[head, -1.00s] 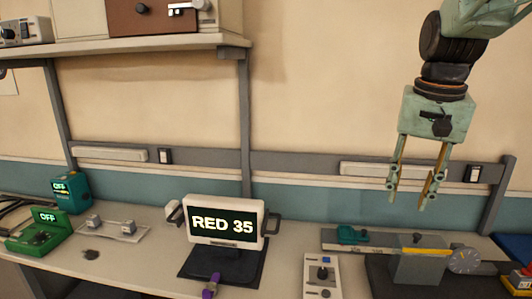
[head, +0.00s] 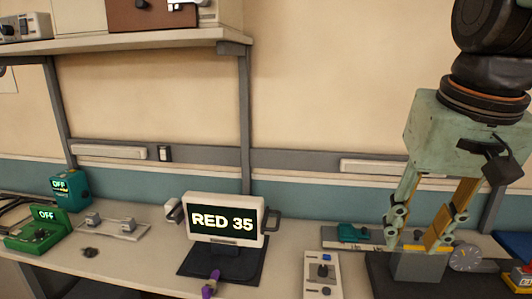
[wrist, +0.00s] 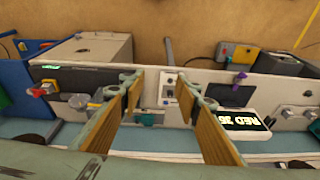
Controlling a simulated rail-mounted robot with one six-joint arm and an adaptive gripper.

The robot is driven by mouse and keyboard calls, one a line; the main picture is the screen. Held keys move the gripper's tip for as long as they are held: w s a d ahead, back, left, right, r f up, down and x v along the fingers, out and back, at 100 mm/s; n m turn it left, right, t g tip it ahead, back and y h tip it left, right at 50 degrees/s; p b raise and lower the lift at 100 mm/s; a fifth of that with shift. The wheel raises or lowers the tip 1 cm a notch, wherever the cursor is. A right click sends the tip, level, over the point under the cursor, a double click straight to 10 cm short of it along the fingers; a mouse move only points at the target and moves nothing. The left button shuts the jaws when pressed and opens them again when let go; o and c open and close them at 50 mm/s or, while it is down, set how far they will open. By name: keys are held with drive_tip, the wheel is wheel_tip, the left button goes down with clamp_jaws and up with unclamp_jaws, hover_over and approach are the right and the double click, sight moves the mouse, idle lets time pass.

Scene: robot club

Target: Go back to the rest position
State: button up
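My gripper (head: 418,238) hangs at the right of the head view, fingers pointing down, in front of the grey block device with a dial. Its two fingers are apart with nothing between them. In the wrist view my gripper (wrist: 168,84) also shows open and empty, with the bench beyond and below the fingertips. Whether the fingertips touch anything on the bench cannot be told from the head view, but the wrist view shows them clear of it.
A screen reading RED 35 (head: 224,222) stands mid-bench. A switch box (head: 322,275) and a grey block with a dial (head: 418,268) are to its right. Green boxes reading OFF (head: 40,232) are at left. A shelf (head: 130,48) overhangs the upper left.

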drive_tip(key=s+a+f+n, duration=0.1)
drive_tip(key=s+f, duration=0.1)
drive_tip(key=s, duration=0.4)
drive_tip(key=s+a+f+n+t+b, duration=0.1)
drive_tip(key=s+a+f, duration=0.1)
drive_tip(key=s, duration=0.5)
drive_tip(key=shift+a+f+n, duration=0.3)
drive_tip(key=shift+w+d, duration=0.1)
